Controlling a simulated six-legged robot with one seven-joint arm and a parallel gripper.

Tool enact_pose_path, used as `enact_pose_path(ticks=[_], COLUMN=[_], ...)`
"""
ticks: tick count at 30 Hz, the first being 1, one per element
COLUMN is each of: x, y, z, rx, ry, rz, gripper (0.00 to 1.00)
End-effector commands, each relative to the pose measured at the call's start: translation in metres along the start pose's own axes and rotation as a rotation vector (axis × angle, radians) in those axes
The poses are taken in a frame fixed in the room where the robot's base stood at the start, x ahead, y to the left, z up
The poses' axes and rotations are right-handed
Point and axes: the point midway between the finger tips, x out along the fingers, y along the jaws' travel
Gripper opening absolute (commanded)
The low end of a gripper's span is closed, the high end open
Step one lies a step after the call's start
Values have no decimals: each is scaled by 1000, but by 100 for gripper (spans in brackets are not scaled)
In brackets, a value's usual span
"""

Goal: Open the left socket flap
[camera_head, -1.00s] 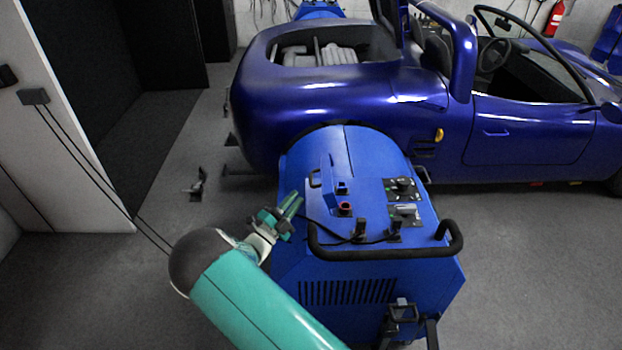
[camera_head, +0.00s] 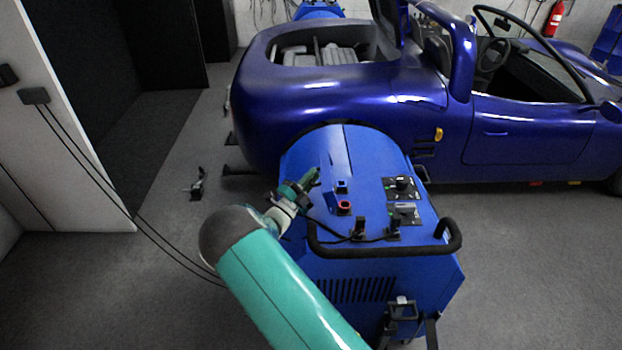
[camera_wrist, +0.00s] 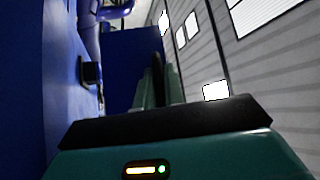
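The blue dynamometer (camera_head: 290,240) stands beside the car. On its top are a small blue socket piece (camera_head: 342,187) and a red-rimmed socket piece (camera_head: 345,208). A narrow blue upright piece (camera_head: 328,185) stands just left of them. I cannot tell which part is the left socket flap. My gripper (camera_head: 311,179) is at the left side of the top, close to that upright piece; contact cannot be told. A dark handle-like part (camera_wrist: 90,74) shows left of the fingers.
A black bar handle (camera_head: 390,248) runs along the front edge of the dynamometer top. Two black plugs (camera_head: 359,227) (camera_head: 394,228) with a cable and a dark control panel (camera_head: 402,190) are close by. The blue car (camera_head: 350,105) stands behind.

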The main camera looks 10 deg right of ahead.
Motion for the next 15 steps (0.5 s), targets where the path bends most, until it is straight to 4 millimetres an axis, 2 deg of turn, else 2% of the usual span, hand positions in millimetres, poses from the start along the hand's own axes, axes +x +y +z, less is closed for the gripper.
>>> enact_pose_path(ticks=[8,15], x=[2,16], y=[-2,-5], z=[-2,-16], rx=[26,187], ry=[0,1], rz=[25,186], gripper=[0,0])
